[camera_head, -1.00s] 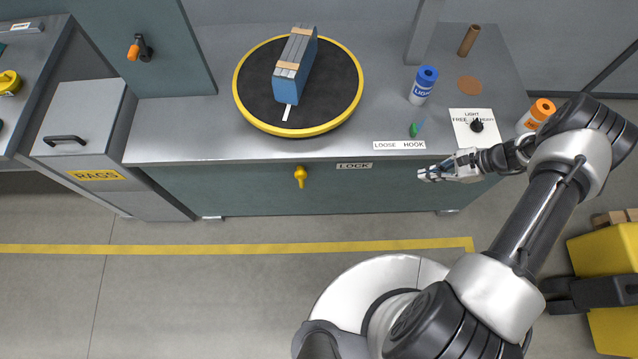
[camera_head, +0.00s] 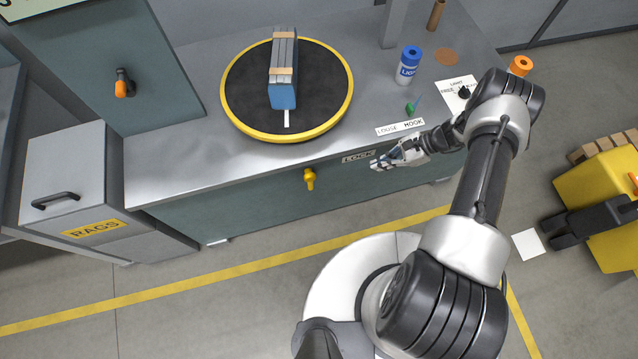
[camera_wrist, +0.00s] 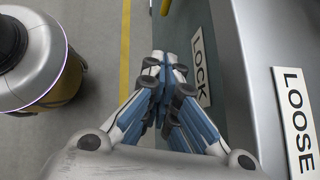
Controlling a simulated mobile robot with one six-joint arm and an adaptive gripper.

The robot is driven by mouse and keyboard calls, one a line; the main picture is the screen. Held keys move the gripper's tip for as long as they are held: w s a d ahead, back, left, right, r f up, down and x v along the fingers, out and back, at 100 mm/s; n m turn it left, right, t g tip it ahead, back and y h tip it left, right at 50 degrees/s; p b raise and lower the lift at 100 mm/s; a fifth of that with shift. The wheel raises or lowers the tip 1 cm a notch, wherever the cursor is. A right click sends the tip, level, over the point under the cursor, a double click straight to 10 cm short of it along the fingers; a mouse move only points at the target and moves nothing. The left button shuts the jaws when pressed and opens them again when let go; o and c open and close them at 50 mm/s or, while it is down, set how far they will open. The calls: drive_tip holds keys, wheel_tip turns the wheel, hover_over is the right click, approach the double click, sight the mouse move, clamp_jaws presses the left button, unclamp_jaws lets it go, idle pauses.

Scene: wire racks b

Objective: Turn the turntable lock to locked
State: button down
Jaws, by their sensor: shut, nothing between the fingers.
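The turntable lock is a yellow knob (camera_head: 310,179) on the front face of the workbench, left of the LOCK label (camera_head: 358,157). Its grip hangs downward. The turntable (camera_head: 237,121) is a black disc with a yellow rim on the bench top, carrying a strapped blue and grey block (camera_head: 284,75). My gripper (camera_head: 377,165) is shut and empty in front of the bench, just right of the LOCK label and apart from the knob. In the wrist view my gripper (camera_wrist: 168,62) points along the bench front beside the LOCK label (camera_wrist: 200,68); a yellow bit at the top edge may be the knob.
A RAGS bin (camera_head: 70,170) stands left. A yellow cart (camera_head: 600,185) stands right. The floor before the bench is clear, with a yellow line (camera_head: 230,272).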

drive_tip(key=a+r+b+x, duration=0.1)
drive_tip(key=b+x, duration=0.3)
drive_tip(key=x, duration=1.7)
drive_tip(key=shift+a+r+b, duration=0.25)
drive_tip(key=shift+a+b, duration=0.05)
drive_tip(key=shift+a, duration=0.35)
drive_tip(key=shift+s+a, duration=0.2)
drive_tip(key=shift+s, duration=0.05)
drive_tip(key=shift+w+f+p, duration=0.1)
drive_tip(key=shift+f+p, duration=0.05)
drive_tip(key=shift+p, duration=0.15)
